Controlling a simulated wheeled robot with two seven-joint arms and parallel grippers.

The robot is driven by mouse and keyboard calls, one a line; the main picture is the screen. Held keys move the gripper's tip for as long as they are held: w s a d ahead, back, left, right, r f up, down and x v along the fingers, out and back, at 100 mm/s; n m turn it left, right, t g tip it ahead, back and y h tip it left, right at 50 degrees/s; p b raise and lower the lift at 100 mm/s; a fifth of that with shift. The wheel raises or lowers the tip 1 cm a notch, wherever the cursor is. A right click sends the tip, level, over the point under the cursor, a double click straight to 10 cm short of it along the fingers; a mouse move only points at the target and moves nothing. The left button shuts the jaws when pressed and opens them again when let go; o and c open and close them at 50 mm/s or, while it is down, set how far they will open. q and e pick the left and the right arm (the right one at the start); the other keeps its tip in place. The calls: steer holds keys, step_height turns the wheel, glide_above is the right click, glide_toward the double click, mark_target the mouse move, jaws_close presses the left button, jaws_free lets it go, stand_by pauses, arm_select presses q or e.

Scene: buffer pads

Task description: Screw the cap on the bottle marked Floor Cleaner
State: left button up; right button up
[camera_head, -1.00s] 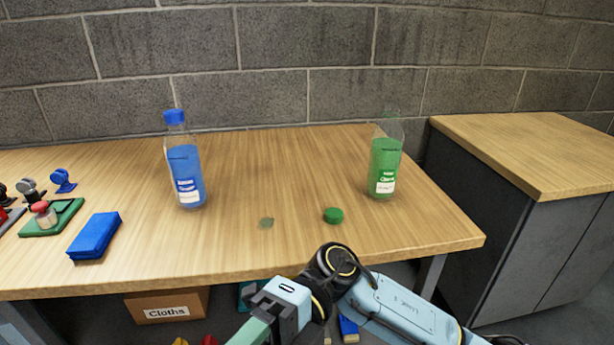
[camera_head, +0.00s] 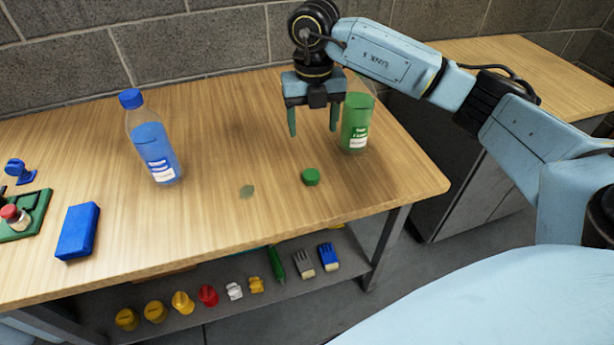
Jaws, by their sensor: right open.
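A clear bottle with green liquid (camera_head: 355,128) stands upright on the right part of the wooden table; its label is too small to read surely, and its top is hidden behind my right arm. A green cap (camera_head: 311,177) lies on the table in front of it, to the left. A second bottle with blue liquid (camera_head: 155,150) stands upright on the left and wears a blue cap (camera_head: 131,98). My right gripper (camera_head: 312,131) points down above the table, open and empty, over and behind the green cap, just left of the green bottle. My left gripper is out of view.
A blue block (camera_head: 78,231) and a green tray (camera_head: 28,222) with a red-topped jar are at the left. A lower shelf holds several small items. The table's middle is clear.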

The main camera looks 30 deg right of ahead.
stand_by(0.3)
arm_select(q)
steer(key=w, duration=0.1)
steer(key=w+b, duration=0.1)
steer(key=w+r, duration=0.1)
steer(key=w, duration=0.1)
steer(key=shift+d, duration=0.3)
arm_select(e)
glide_above(311, 174)
steer(key=f, duration=0.8)
steer(key=shift+w+d, duration=0.2)
steer(key=shift+f, duration=0.1)
steer(key=shift+s+f, duration=0.1)
steer(key=shift+f, duration=0.2)
steer(key=f, duration=0.2)
steer(key=f+b, duration=0.1)
steer(key=f, duration=0.1)
steer(key=shift+s+a+f, duration=0.1)
steer(key=shift+a+f, duration=0.1)
steer(key=shift+f, duration=0.1)
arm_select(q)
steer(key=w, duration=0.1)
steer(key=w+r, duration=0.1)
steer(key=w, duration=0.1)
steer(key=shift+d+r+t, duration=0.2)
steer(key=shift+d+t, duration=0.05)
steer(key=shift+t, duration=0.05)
arm_select(e)
steer(key=shift+c, duration=0.5)
steer(key=c, duration=1)
